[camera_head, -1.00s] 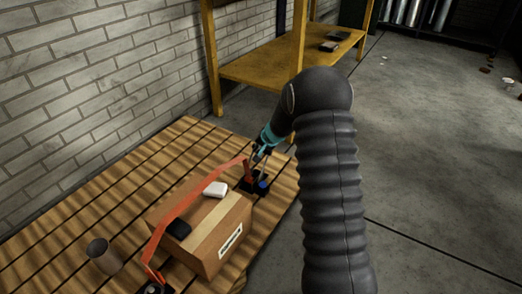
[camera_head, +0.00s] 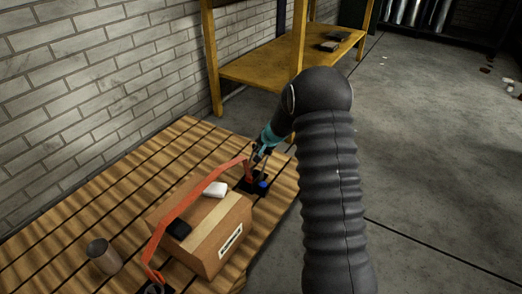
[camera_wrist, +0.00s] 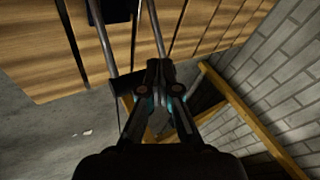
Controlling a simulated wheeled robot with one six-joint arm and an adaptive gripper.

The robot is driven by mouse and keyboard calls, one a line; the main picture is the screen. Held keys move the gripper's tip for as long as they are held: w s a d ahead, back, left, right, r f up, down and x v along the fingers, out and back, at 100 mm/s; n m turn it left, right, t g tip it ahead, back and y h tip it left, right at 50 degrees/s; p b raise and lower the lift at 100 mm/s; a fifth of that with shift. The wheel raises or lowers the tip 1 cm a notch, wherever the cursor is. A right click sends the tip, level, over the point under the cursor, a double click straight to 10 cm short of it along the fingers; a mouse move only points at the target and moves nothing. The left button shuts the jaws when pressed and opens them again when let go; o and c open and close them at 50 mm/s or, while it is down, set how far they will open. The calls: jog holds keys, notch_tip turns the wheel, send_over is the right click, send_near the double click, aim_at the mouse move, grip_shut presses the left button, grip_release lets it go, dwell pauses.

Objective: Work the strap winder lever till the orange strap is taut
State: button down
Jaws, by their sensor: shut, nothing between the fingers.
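The orange strap (camera_head: 183,207) runs in an arch over a cardboard box (camera_head: 212,243) on a slatted wooden platform. My gripper (camera_head: 258,155) is above the winder, close to the strap's far end. In the wrist view my gripper (camera_wrist: 159,66) is shut and empty. Dark rods, seemingly the winder lever (camera_wrist: 104,42), rise beside the fingers, with a dark crosspiece close to the left finger. I cannot tell if they touch.
A white item (camera_head: 215,189) and a black item (camera_head: 179,229) lie on the box. A yellow shelf (camera_head: 272,68) stands behind, near a brick wall. Open floor lies to the right.

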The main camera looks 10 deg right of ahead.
jog(key=shift+w+d+f, duration=0.15)
jog(key=shift+f, duration=0.05)
jog(key=shift+w+d+f, duration=0.8)
jog(key=shift+f, duration=0.2)
jog(key=shift+w+d+f, duration=0.75)
jog(key=shift+f, duration=0.2)
dwell(4.3)
dwell(0.5)
jog(key=s+a+r, duration=0.3)
jog(key=r, duration=0.1)
jog(key=shift+s+a+r, duration=0.25)
jog(key=shift+s+a, duration=0.05)
dwell(0.7)
